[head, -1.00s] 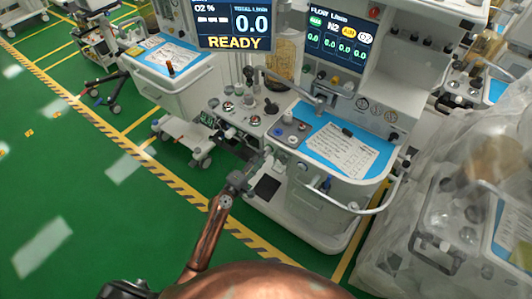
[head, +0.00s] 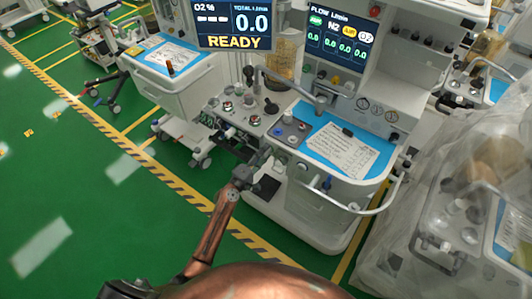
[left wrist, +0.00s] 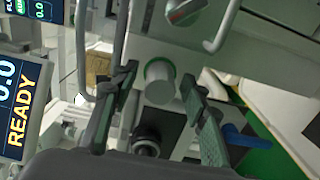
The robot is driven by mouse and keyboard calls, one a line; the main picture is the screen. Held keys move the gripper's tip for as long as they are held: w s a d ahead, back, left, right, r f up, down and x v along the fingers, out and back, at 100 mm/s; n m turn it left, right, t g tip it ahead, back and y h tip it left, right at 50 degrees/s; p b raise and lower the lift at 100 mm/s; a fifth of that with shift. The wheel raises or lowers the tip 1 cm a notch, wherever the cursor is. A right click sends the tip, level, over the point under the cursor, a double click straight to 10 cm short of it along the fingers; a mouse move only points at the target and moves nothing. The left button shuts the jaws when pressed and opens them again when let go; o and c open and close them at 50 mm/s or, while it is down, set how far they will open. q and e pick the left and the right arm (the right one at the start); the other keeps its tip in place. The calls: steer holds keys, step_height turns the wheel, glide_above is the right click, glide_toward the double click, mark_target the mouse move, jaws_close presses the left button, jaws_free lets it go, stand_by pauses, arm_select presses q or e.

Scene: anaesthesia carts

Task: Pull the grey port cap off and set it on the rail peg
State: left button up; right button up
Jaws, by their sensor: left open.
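The grey port cap (left wrist: 160,82) is a short pale cylinder on the front of the white anaesthesia cart, seen in the left wrist view. My left gripper (left wrist: 163,108) is open, with one dark finger on each side of the cap and gaps showing between. I cannot tell how deep the fingers reach along it. In the head view my left gripper (head: 267,165) is at the cart's left front corner and hides most of the cap. I cannot make out the rail peg for certain. My right gripper is not in view.
A blue peg-like part (left wrist: 245,137) and a dark round fitting (left wrist: 147,140) are close to the fingers. A curved white handrail (head: 350,207) crosses the cart front. A plastic-draped cart (head: 460,210) stands at right. Green floor (head: 90,220) is clear at left.

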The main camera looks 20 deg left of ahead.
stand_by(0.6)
arm_select(q)
steer(key=c, duration=0.5)
jaws_close()
steer(key=shift+s, duration=0.1)
steer(key=shift+s+a+f, duration=0.1)
steer(key=shift+s, duration=0.05)
steer(key=shift+s+a, duration=0.2)
steer(key=shift+s, duration=0.3)
steer(key=shift+v, duration=2.25)
